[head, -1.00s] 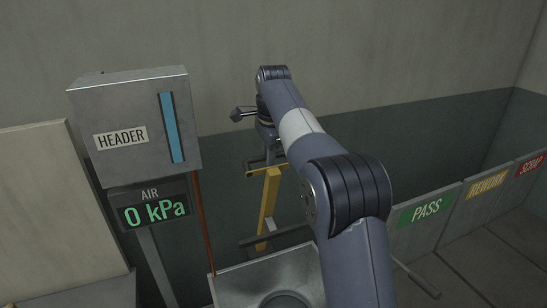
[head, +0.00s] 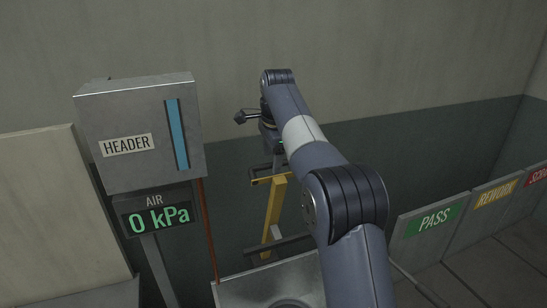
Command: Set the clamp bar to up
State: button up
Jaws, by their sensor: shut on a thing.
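A yellow bar (head: 273,218), which I take as the clamp bar, stands nearly upright with a slight tilt in the middle of the head view, left of my arm. A short yellow piece sticks out left at its top, and a dark crosspiece is near its foot. My gripper (head: 274,170) points down at the far end of my arm and is shut at the top of the yellow bar. The fingertips are small and partly hidden, so the exact contact is unclear. My forearm hides what lies right of the bar.
A grey HEADER box (head: 140,135) with a blue strip stands left, above an AIR display (head: 158,218) reading 0 kPa. A thin brown-red pipe (head: 209,235) runs beside it. A grey tray with a round recess (head: 245,288) is in front. PASS (head: 434,220) and REWORK (head: 495,193) bins stand right.

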jog(key=shift+w+a, duration=0.15)
jog(key=shift+c, duration=0.2)
jog(key=r, duration=0.4)
jog(key=s+r, duration=0.1)
jog(key=r, duration=0.1)
jog(key=shift+d+r, duration=0.25)
jog(key=shift+c, duration=0.4)
jog(key=shift+s+d+r, duration=0.15)
jog(key=shift+s+r, duration=0.15)
jog(key=shift+r, duration=0.1)
jog(key=shift+w+a+f, duration=0.1)
jog(key=shift+w+f, duration=0.15)
jog(key=shift+f, duration=0.7)
jog(key=shift+w+a+f, duration=0.1)
jog(key=shift+w+f, duration=0.1)
jog(key=shift+f, duration=0.75)
jog(key=shift+d, duration=0.1)
